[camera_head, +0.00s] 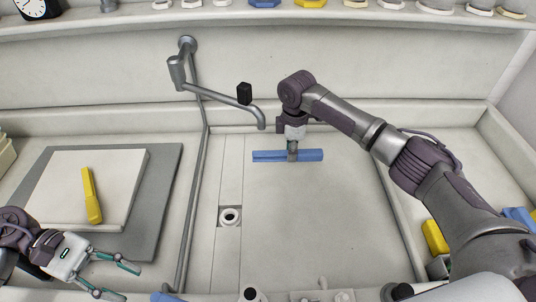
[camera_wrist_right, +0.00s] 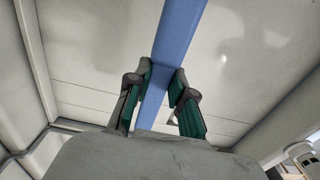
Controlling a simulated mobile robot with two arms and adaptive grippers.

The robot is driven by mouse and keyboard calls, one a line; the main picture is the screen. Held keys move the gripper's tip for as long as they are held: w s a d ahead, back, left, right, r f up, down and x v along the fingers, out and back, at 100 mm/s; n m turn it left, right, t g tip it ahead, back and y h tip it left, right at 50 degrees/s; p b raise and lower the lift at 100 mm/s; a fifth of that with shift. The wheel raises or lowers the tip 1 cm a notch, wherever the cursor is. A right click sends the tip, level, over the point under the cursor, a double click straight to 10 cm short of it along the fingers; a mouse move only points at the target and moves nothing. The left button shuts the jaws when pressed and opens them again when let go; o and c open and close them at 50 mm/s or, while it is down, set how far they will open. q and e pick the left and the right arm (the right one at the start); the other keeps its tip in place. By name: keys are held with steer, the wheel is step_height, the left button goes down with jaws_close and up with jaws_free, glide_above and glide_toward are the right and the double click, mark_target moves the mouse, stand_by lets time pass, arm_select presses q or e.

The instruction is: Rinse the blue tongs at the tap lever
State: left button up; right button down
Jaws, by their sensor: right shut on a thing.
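The blue tongs (camera_head: 268,156) are held level above the sink floor in the head view. My right gripper (camera_head: 292,152) is shut on them near their middle; in the right wrist view the blue tongs (camera_wrist_right: 180,35) run up between its fingers (camera_wrist_right: 160,98). The tap (camera_head: 219,94) reaches out from the back wall, its spout end just left of and behind the tongs. A black knob (camera_head: 244,93), which looks like the tap lever, stands by the pipe. My left gripper (camera_head: 130,280) is open and empty at the lower left. No water shows.
Yellow tongs (camera_head: 91,195) lie on a white board (camera_head: 122,213) at the left. A drain hole (camera_head: 230,216) is in the sink floor. A yellow item (camera_head: 434,238) sits at the right edge. The sink's middle is clear.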

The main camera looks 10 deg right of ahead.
arm_select(q)
jaws_close()
steer(key=s+f+n, duration=0.1)
steer(key=n, duration=0.1)
steer(key=s+a+n+h, duration=0.1)
steer(key=n, duration=0.2)
steer(key=s+f+n+h, duration=0.1)
steer(key=n, duration=0.1)
steer(key=shift+s+a+f+n, duration=0.25)
steer(key=shift+a+f+n, duration=0.1)
steer(key=shift+n, duration=0.05)
steer(key=s+a+f+n+t+h, duration=0.25)
steer(key=s+n+h, duration=0.2)
steer(key=n, duration=0.85)
steer(key=shift+g+y, duration=0.35)
steer(key=shift+y, duration=0.1)
steer(key=shift+w+d+f, duration=0.1)
steer(key=shift+w+d, duration=0.05)
steer(key=shift+d, duration=1.65)
steer(key=shift+w+d+r, duration=0.1)
steer(key=shift+w+d, duration=0.1)
steer(key=shift+d, duration=1.55)
steer(key=shift+w+d+f, duration=0.1)
steer(key=shift+w+d, duration=0.05)
steer(key=shift+d, duration=1.65)
